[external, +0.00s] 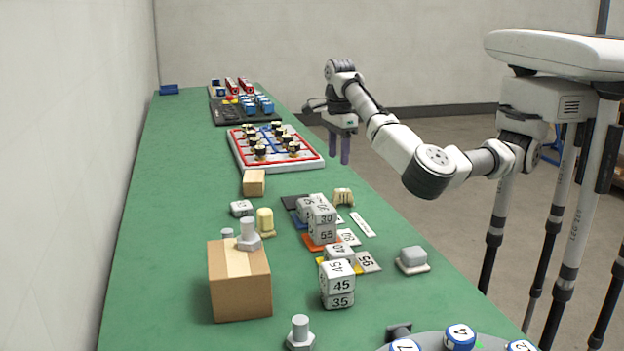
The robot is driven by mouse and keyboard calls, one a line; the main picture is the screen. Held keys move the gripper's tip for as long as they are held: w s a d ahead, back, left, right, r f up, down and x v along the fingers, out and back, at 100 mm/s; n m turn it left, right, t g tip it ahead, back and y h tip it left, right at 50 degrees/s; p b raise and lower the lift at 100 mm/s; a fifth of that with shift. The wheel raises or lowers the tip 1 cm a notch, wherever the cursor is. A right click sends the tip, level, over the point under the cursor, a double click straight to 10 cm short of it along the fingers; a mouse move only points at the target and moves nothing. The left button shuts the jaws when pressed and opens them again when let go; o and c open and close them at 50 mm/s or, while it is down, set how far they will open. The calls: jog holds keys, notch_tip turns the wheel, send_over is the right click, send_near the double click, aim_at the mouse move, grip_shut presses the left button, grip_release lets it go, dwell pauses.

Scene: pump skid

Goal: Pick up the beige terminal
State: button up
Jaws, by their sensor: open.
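A small beige block with a notched underside (343,197), which looks like the beige terminal, sits on the green table near its right edge, beside stacked number blocks. A pale cream rounded piece on a base (265,222) stands further left; the view is too coarse to rule it out as the terminal. My gripper (339,156) has two purple fingers pointing down, apart, with nothing between them. It appears beyond the beige block, up along the table's right edge, and is not touching it.
White number blocks (322,222) stand stacked close to the beige block. A white board with red and blue lines (240,152) lies further back.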

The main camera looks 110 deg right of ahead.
aim_at(343, 190)
jog(key=f+m, duration=0.1)
jog(key=f, duration=0.2)
jog(key=s+d+f+m, duration=0.1)
jog(key=f, duration=0.1)
jog(key=s+d+f+m, duration=0.1)
jog(key=f, duration=0.2)
jog(key=shift+s+d+f, duration=0.1)
jog(key=shift+s+f, duration=0.1)
jog(key=shift+f, duration=0.1)
jog(key=shift+d+f+p, duration=0.1)
jog(key=shift+f+p, duration=0.3)
jog(key=shift+f, duration=2.3)
jog(key=shift+c, duration=0.3)
jog(key=c, duration=1)
jog(key=shift+r, duration=0.15)
grip_shut()
